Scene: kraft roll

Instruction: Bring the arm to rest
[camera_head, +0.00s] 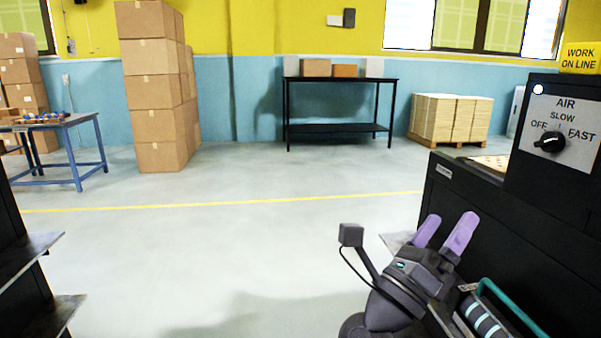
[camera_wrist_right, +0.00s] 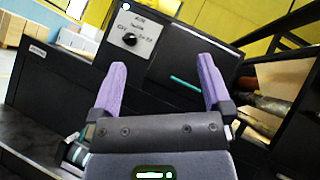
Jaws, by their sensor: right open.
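My right gripper (camera_head: 445,231) has two purple fingers that stand apart with nothing between them. It is at the lower right of the head view, beside the black machine (camera_head: 470,207). In the right wrist view the open fingers (camera_wrist_right: 163,88) point toward the machine's front, with its air panel (camera_wrist_right: 137,36) beyond them. My left gripper is not in the head view.
The air panel (camera_head: 565,123) has a black knob (camera_head: 549,142). A teal handle (camera_head: 512,305) and a striped roll lie below the right gripper. Black shelving (camera_head: 28,262) stands at the left edge. The floor (camera_head: 240,250) between is clear. Stacked boxes (camera_head: 155,90) and a blue table (camera_head: 75,150) stand farther back.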

